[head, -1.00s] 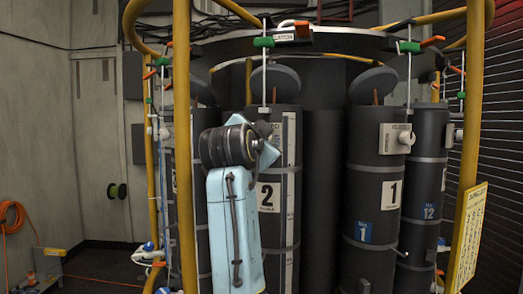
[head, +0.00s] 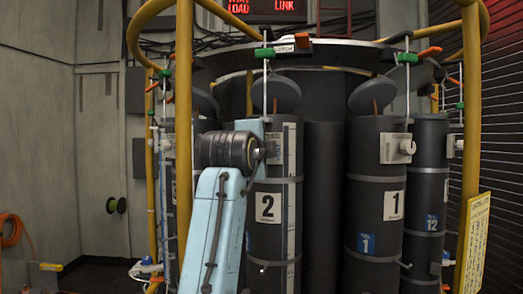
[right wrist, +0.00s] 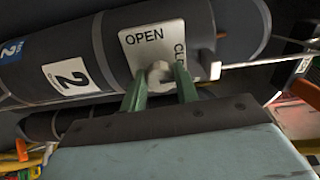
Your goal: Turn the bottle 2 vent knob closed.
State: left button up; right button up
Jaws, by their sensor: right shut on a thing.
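Bottle 2 (head: 262,232) is a dark grey cylinder with a white "2" label, left of centre in the head view. It also shows in the right wrist view (right wrist: 85,38). Its pale plate (right wrist: 140,50) reads "OPEN" and, partly hidden, "CLO". The light grey vent knob (right wrist: 158,70) sits in front of the plate. My right gripper (right wrist: 160,78) has its two green fingers on either side of this knob and is shut on it. In the head view my right arm hides the knob and the fingers. My left gripper is not in view.
Bottle 1 (head: 372,230) stands to the right with its own knob (head: 407,147), and bottle 12 (head: 428,180) beside it. Yellow posts (head: 184,120) and (head: 475,130) flank the rack. A round lid (head: 283,95) rises behind bottle 2.

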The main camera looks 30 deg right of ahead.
jog(key=shift+m, duration=0.3)
dwell(0.4)
jog(key=o, duration=1)
jog(key=shift+s, duration=0.1)
jog(key=b+v, duration=0.3)
jog(key=v, duration=1)
jog(key=shift+s+a+b, duration=0.1)
jog(key=shift+a+b, duration=0.1)
jog(key=shift+b, duration=0.15)
